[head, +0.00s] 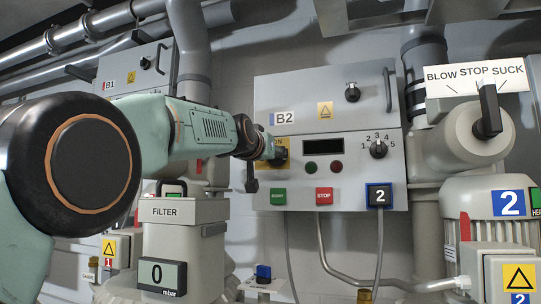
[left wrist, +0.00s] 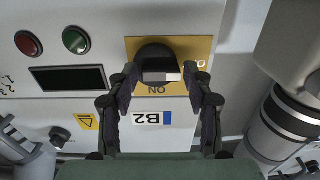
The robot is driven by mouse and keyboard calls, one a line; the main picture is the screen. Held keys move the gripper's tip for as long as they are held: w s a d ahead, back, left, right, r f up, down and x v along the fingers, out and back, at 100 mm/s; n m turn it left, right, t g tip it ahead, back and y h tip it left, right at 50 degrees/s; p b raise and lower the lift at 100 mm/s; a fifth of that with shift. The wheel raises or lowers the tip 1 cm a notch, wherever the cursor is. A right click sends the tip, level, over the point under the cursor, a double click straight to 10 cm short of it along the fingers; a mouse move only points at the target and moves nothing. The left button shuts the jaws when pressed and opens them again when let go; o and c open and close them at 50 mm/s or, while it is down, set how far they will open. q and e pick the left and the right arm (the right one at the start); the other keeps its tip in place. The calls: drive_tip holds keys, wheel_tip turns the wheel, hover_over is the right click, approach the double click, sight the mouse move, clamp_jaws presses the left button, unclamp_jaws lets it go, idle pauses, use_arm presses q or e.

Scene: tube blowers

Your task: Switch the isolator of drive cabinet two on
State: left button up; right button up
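Drive cabinet two is the grey box marked B2 (head: 331,94); its B2 label (left wrist: 153,118) appears upside down in the left wrist view. Its isolator is a black rotary knob (left wrist: 155,54) on a yellow plate (left wrist: 187,46). The word ON reads upside down below the knob; a second label at its right is partly covered. My left gripper (head: 272,152) is at the plate in the head view and hides most of the knob. In the left wrist view the fingers of my left gripper (left wrist: 160,78) stand apart on both sides of the knob; contact is unclear. My right gripper is not in view.
Below the B2 door are a dark display (head: 322,146), a selector knob (head: 378,149), a green button (head: 278,196) and a red STOP button (head: 324,195). A BLOW STOP SUCK lever (head: 489,110) is at the right. The FILTER housing (head: 185,235) stands below my left arm.

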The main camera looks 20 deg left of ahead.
use_arm(q)
drive_tip(key=shift+s+d+r, duration=0.15)
drive_tip(key=shift+s+r, duration=0.05)
drive_tip(key=shift+c, duration=0.7)
drive_tip(key=shift+a, duration=0.3)
drive_tip(key=c, duration=0.5)
drive_tip(key=shift+d+r, duration=0.1)
drive_tip(key=shift+c, duration=0.7)
drive_tip(key=shift+m, duration=0.3)
drive_tip(key=shift+s+d+r+m+b, duration=0.1)
drive_tip(key=shift+d+m+b, duration=0.1)
drive_tip(key=shift+m, duration=2.65)
drive_tip(key=shift+w+d+r+m+b, duration=0.1)
drive_tip(key=shift+m+b, duration=0.05)
drive_tip(key=shift+m, duration=2.75)
drive_tip(key=shift+s+d+m+b, duration=0.1)
drive_tip(key=shift+d+m+b, duration=0.1)
drive_tip(key=shift+m, duration=2.65)
